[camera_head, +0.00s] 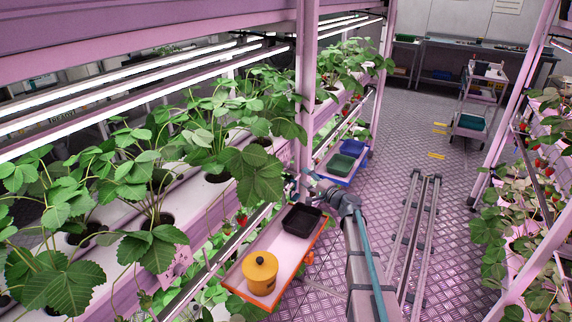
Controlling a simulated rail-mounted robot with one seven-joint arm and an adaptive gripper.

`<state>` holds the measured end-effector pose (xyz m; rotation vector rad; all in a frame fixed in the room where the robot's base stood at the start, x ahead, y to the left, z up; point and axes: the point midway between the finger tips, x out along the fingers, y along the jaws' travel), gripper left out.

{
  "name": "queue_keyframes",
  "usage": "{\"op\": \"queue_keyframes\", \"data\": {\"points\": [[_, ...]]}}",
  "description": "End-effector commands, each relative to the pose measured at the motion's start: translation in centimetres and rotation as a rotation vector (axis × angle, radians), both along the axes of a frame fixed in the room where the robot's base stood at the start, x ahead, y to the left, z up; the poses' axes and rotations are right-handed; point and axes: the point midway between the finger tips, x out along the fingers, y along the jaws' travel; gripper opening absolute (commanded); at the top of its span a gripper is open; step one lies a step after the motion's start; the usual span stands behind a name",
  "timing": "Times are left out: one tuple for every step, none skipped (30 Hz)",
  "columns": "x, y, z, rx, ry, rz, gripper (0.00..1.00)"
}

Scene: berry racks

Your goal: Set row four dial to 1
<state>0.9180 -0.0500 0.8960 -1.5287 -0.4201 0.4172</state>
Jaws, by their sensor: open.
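My arm reaches up from the bottom of the head view, and its end turns left toward the pink rack post (307,95). My gripper (309,180) is small in the picture, just beside the lower part of that post. It is open, and I see nothing held in it. I cannot make out a dial or a row number in this view. A dial near the post may be hidden by the gripper, the arm or the leaves. I cannot tell whether the gripper touches anything.
An orange-edged shelf (286,274) holds a yellow lidded pot (259,273) and a black tray (301,220), just left of my arm. Strawberry plants (160,180) crowd the left rack. The aisle floor (455,215) is clear beside the rails.

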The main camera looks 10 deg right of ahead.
Motion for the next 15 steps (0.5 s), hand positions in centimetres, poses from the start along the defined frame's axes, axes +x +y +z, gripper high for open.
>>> {"op": "queue_keyframes", "data": {"points": [[0.4, 0.1, 0.0, 0.0, 0.0, 0.0, 0.53], [0.6, 0.2, 0.0, 0.0, 0.0, 0.0, 0.53], [0.9, 0.4, 0.0, -0.001, 0.001, 0.0, 0.53], [1.2, 0.6, 0.0, -0.001, 0.0, 0.001, 0.53], [1.5, 0.8, 0.0, -0.001, 0.0, 0.001, 0.53], [2.0, 1.1, 0.0, -0.001, 0.0, 0.002, 0.53], [2.4, 1.3, 0.0, -0.001, 0.0, 0.003, 0.53], [2.8, 1.5, 0.0, -0.001, 0.0, 0.003, 0.53], [3.4, 1.8, 0.1, -0.001, 0.001, 0.003, 0.53], [3.8, 2.1, 0.1, -0.001, 0.001, 0.002, 0.53], [4.3, 2.3, 0.1, -0.001, 0.001, 0.002, 0.53], [4.9, 2.7, 0.1, -0.001, 0.001, 0.002, 0.53], [5.4, 3.0, 0.1, -0.001, 0.001, 0.003, 0.53], [5.8, 3.3, 0.1, -0.001, 0.001, 0.003, 0.53], [6.4, 3.6, 0.1, -0.002, 0.001, 0.003, 0.53]]}}
